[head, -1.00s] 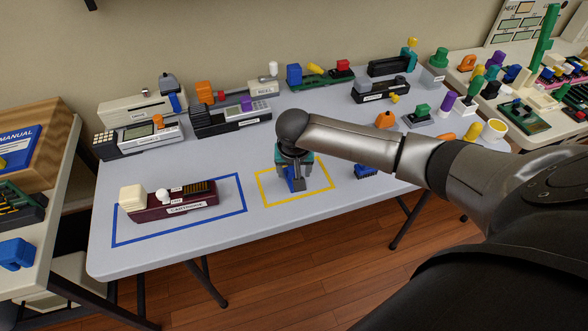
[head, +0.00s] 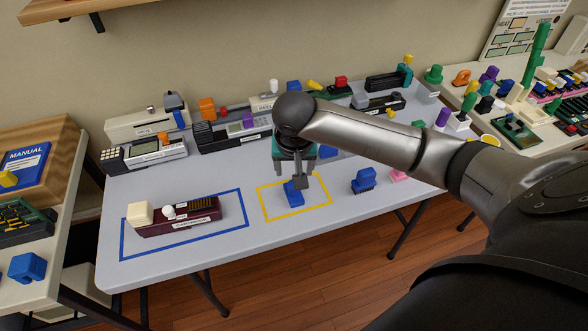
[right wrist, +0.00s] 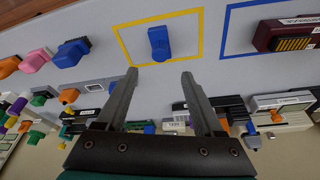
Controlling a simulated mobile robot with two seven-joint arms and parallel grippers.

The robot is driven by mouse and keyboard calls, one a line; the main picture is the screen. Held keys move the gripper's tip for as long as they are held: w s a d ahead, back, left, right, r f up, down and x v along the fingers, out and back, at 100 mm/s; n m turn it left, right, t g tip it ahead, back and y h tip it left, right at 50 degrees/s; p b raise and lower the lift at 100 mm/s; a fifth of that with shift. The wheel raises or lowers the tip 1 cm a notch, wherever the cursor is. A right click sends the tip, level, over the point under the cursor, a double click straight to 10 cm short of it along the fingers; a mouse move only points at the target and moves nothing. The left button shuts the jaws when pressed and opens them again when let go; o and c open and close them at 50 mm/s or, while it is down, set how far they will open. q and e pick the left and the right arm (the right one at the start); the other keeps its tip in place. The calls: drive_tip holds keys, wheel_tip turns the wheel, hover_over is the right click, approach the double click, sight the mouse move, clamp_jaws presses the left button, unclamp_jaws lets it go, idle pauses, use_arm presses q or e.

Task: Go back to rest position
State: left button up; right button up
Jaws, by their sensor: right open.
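My right gripper (head: 302,180) is open and empty above the table, over the back part of the yellow outlined square. Its two spread fingers (right wrist: 158,90) also show in the right wrist view. A small blue piece (head: 293,193) stands on the table inside the yellow outline (head: 318,207); it also shows in the right wrist view (right wrist: 158,43), beyond the fingertips and apart from them. A maroon device (head: 190,221) with a cream block and a white knob lies inside the blue outline (head: 130,252). My left gripper is not in view.
Handheld devices and coloured pieces line the back of the table, including a grey one with an orange knob (head: 154,150). Another blue piece (head: 363,180) and a pink piece (head: 398,175) stand to the right. Side tables flank this one. The table's front strip (head: 280,240) is clear.

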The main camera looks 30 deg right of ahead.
idle(0.5)
drive_tip(key=s+a+f+n+y, duration=0.35)
drive_tip(key=s+a+n, duration=0.25)
drive_tip(key=s+a, duration=0.4)
drive_tip(key=s+n+h, duration=0.1)
drive_tip(key=s+n, duration=0.1)
drive_tip(key=s, duration=0.8)
drive_tip(key=s+d+f, duration=0.1)
drive_tip(key=s+f, duration=0.2)
drive_tip(key=f, duration=2.2)
drive_tip(key=s+d+f+g, duration=0.2)
drive_tip(key=s+f, duration=0.9)
drive_tip(key=s, duration=0.3)
drive_tip(key=shift+s+d+f+n+h, duration=0.25)
drive_tip(key=shift+n+h, duration=0.05)
drive_tip(key=shift+h, duration=0.05)
